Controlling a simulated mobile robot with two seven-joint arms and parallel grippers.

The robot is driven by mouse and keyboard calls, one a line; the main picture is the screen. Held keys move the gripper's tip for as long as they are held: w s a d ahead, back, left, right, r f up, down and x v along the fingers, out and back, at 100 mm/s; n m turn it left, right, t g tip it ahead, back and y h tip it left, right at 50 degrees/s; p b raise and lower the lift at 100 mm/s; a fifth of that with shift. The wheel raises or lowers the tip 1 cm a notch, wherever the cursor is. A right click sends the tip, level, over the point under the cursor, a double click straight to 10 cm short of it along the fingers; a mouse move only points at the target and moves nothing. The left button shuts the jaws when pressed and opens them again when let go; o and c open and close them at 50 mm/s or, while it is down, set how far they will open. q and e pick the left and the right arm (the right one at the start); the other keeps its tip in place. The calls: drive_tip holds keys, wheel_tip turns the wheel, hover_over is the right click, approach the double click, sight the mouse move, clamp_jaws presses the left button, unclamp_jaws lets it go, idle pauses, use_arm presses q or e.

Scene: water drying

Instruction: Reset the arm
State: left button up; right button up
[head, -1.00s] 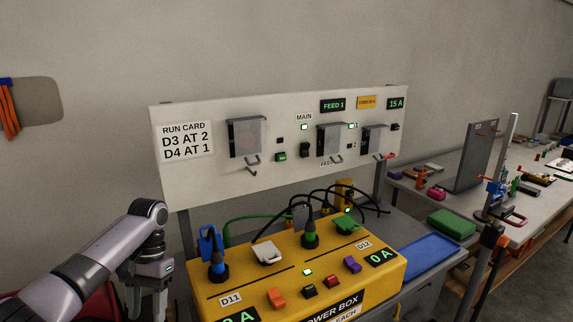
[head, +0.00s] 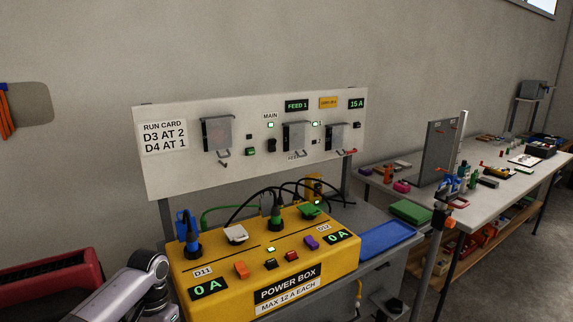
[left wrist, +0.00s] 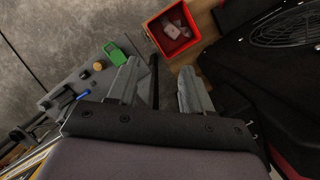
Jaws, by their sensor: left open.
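My left gripper (left wrist: 158,88) shows in the left wrist view with its two fingers apart and nothing between them. It points down toward the floor area, near a red bin (left wrist: 172,32) with pale items inside. In the head view only my left arm's links show at the lower left; the gripper itself is out of that frame. My right gripper is in neither view.
A yellow power box (head: 262,268) with blue and green plugs stands on a grey bench below a white panel (head: 180,180). A blue tray (head: 387,238) lies to its right. A long workbench (head: 505,187) with tools is at the right. A red object (head: 50,285) is at the lower left.

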use_arm(q)
drive_tip(key=s+d+f+m+t+h, duration=0.1)
drive_tip(key=s+d+f+t, duration=0.3)
drive_tip(key=f, duration=0.3)
drive_tip(key=s+d+f+t+h, duration=0.2)
drive_tip(key=s+d+f, duration=0.35)
drive_tip(key=f, duration=0.25)
drive_tip(key=s+a+r+t, duration=0.1)
drive_tip(key=s+r+t, duration=0.2)
drive_tip(key=s, duration=0.3)
drive_tip(key=s+a+r+t, duration=0.2)
drive_tip(key=s+r+t, duration=0.1)
drive_tip(key=s, duration=0.3)
drive_tip(key=shift+r+n+t+y, duration=0.15)
drive_tip(key=shift+n+t+y, duration=0.2)
drive_tip(key=shift+t, duration=0.45)
